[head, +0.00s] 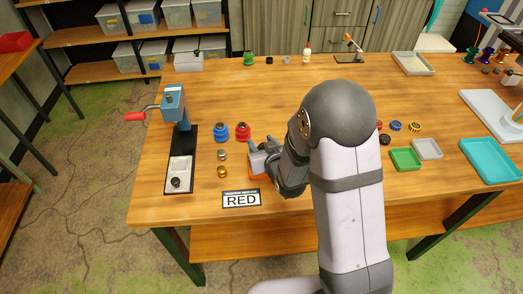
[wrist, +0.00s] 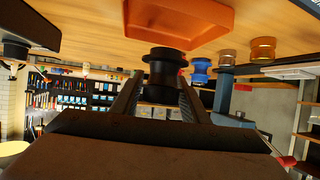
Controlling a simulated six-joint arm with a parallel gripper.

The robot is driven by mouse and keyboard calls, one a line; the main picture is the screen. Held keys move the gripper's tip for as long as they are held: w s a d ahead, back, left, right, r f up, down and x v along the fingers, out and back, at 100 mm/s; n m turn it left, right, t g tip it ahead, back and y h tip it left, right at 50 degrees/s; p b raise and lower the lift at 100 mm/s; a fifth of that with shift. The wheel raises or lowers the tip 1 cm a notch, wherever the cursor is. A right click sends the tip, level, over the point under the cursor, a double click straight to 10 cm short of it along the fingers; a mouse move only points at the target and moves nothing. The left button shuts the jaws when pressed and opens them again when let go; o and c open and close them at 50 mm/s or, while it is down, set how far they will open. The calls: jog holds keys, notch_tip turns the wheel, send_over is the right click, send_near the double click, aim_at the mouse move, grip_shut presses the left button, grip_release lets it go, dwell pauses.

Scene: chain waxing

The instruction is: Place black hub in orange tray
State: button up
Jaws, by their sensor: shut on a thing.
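My gripper (wrist: 158,100) is shut on a black hub (wrist: 164,68), which sits between the two fingers in the wrist view. The orange tray (wrist: 180,16) shows at the top of that view, close to the hub; I cannot tell whether the hub is over the tray or beside it. In the head view my gripper (head: 262,152) is low over the table, to the right of the red hub. The orange tray (head: 258,178) shows only as a sliver there, mostly behind my arm. The held hub is hidden in the head view.
A blue hub (head: 221,132) and a red hub (head: 243,132) stand left of my gripper, with silver and gold pieces nearer. A sign reading RED (head: 241,199) lies at the front edge. A blue press (head: 175,106) stands left; a green tray (head: 405,159) lies right.

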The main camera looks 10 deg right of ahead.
jog(key=shift+f+p, duration=0.35)
jog(key=shift+f, duration=1.5)
jog(key=shift+f, duration=0.2)
jog(key=o, duration=1.2)
jog(key=shift+o, duration=0.2)
jog(key=shift+s+r, duration=0.1)
jog(key=shift+r, duration=0.1)
jog(key=b+v, duration=0.1)
jog(key=v, duration=0.4)
jog(key=shift+b, duration=0.35)
jog(key=shift+s+d+r+p, duration=0.15)
jog(key=shift+r+p, duration=0.1)
jog(key=shift+p, duration=0.6)
jog(key=p+v, duration=0.3)
jog(key=p, duration=0.4)
jog(key=shift+s+r, duration=0.15)
jog(key=shift+r, duration=0.05)
jog(key=p+v, duration=0.1)
jog(key=p, duration=0.1)
jog(key=p+v, duration=0.1)
jog(key=p, duration=0.1)
jog(key=shift+s, duration=0.5)
